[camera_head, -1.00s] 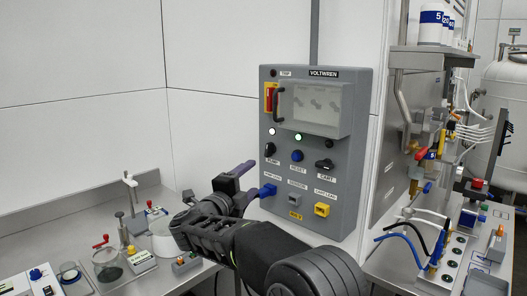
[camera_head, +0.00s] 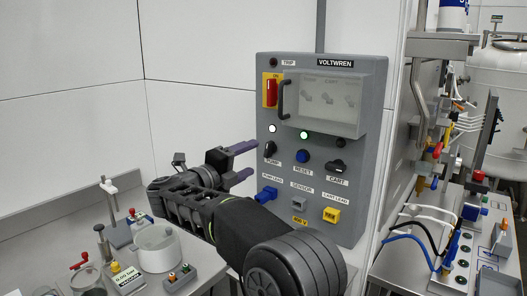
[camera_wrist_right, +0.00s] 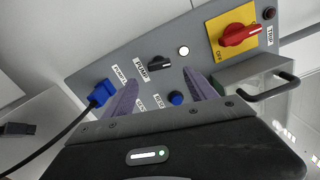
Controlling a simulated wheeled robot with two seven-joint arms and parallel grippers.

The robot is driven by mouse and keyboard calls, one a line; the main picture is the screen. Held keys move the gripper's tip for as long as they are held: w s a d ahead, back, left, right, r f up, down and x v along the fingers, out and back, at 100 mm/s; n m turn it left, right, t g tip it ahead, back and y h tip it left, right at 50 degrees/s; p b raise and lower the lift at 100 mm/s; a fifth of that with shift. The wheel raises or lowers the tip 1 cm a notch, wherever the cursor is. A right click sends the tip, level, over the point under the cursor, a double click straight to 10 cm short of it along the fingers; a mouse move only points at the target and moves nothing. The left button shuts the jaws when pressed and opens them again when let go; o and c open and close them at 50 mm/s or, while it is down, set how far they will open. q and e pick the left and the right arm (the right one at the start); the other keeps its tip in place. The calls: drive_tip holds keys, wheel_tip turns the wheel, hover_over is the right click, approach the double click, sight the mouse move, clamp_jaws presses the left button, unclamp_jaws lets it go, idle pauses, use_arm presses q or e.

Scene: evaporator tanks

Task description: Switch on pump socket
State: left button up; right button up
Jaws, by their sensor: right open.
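The grey VOLTWREN control box (camera_head: 375,68) is on the wall ahead. Its black PUMP knob (camera_head: 270,149) is at the left, under a lit white lamp; in the right wrist view the knob (camera_wrist_right: 166,63) shows above and between my fingertips. A blue RESET button (camera_head: 303,156) and a black CART knob (camera_head: 337,167) are to its right. My right gripper (camera_head: 249,161) is open and empty, its purple fingers pointing at the panel near the PUMP knob and apart from it; it also shows in the right wrist view (camera_wrist_right: 160,90). My left gripper is out of view.
A red switch on a yellow plate (camera_head: 270,90) and a clear cover with a dark handle (camera_head: 325,100) are above. A blue plug (camera_head: 267,195) and a yellow plug (camera_head: 331,215) sit below. Lab items crowd the left bench; a steel rig (camera_head: 440,225) stands right.

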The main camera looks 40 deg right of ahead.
sight(266, 151)
drive_tip(key=p+x, duration=0.2)
drive_tip(key=x, duration=0.4)
drive_tip(key=shift+w+d+p, duration=0.15)
drive_tip(key=shift+d+p, duration=0.2)
drive_tip(key=shift+w+d+f, duration=0.1)
drive_tip(key=shift+w+d, duration=0.1)
drive_tip(key=shift+d, duration=0.35)
